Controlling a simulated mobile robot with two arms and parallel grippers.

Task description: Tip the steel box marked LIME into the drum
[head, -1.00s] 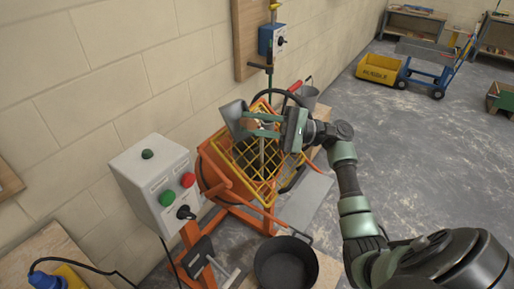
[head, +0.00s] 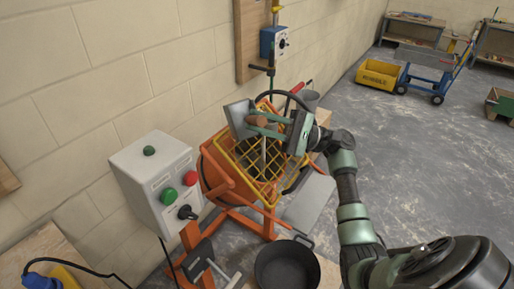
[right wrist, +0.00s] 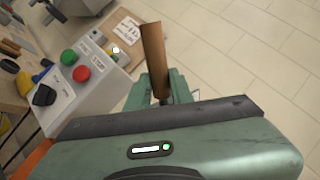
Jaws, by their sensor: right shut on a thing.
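My right gripper (head: 259,121) is shut on a brown wooden handle (right wrist: 154,60), above the drum. A grey steel box (head: 240,119) sits at the gripper's left, apparently on that handle, and is tilted. No LIME mark is readable on it. The orange drum (head: 213,175) of a mixer is below, with a yellow grid guard (head: 243,165) over its mouth. A pale upright streak shows under the gripper at the grid; I cannot tell whether it is falling powder or a mixer part. The drum's inside is mostly hidden. My left gripper is not in view.
A grey control box (head: 155,185) with green and red buttons stands left of the drum. A black tub (head: 286,265) is in front. A block wall is close on the left; the floor at right is open.

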